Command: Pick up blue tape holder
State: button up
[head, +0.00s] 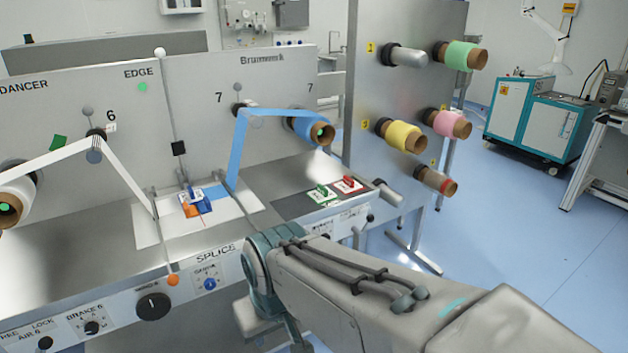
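A small blue tape holder (205,206) sits on the white splice plate (165,229) in the middle of the machine's metal deck. It has a white top with a small blue handle, and an orange piece shows at its left edge. My arm (345,285) reaches in from the lower right and bends down at a teal joint in front of the machine. My gripper is not in view, so its opening cannot be seen.
A green holder (322,192) and a red holder (348,183) rest on the deck to the right. A blue web (237,150) and a white web (128,181) run down beside the splice plate. Thin metal bars flank it. The front panel carries knobs (153,306).

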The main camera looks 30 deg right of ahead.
aim_at(191, 195)
jog(key=u, duration=0.5)
jog(key=i, duration=1.45)
jog(key=z, duration=0.85)
